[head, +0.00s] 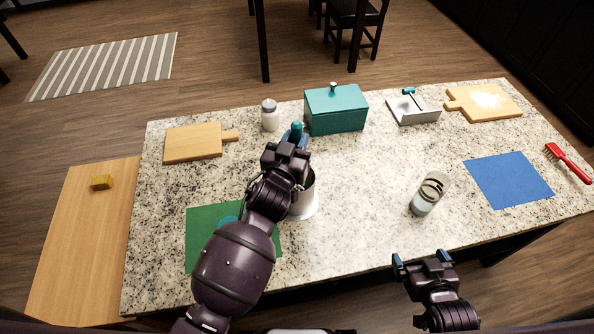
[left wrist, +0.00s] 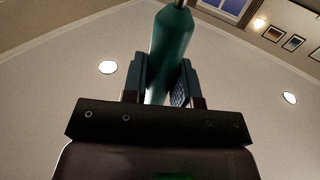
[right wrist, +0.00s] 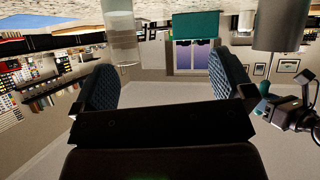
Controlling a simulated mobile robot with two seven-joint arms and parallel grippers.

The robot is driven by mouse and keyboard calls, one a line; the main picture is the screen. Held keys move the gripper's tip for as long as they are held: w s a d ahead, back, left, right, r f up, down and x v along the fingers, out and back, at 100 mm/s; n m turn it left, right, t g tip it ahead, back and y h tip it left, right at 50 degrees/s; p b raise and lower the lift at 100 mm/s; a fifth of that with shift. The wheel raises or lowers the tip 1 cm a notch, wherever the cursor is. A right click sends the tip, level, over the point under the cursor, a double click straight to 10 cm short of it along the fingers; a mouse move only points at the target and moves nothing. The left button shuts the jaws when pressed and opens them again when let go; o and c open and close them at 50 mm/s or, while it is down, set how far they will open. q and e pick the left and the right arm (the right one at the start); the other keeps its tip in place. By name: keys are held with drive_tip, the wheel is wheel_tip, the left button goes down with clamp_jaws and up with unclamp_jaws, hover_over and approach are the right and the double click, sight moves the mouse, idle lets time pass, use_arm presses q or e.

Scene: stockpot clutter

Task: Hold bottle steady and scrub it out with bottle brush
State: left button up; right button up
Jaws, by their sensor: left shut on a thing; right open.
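My left gripper (head: 293,137) is shut on a teal handle (head: 297,127), likely the bottle brush; it also shows between the fingers in the left wrist view (left wrist: 172,50). The handle's lower end is hidden by my gripper and arm in the head view. My right gripper (head: 424,260) is open and empty, beyond the counter's front edge and below the bottle in the picture.
A pale metal pot (head: 305,203) stands partly behind my left arm. A green mat (head: 200,218) lies left, a blue mat (head: 508,180) right. A teal box (head: 336,112), white jar (head: 269,115), cutting board (head: 193,142), grey tray (head: 413,112) and red brush (head: 567,162) stand around.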

sight(296, 124)
use_arm(q)
drive_tip(key=shift+r, duration=2.15)
wheel_tip(296, 124, up, 2)
drive_tip(key=shift+r, duration=2.8)
use_arm(e)
drive_tip(key=shift+s+f, duration=0.35)
drive_tip(key=shift+s, duration=0.25)
drive_tip(key=shift+w, duration=0.1)
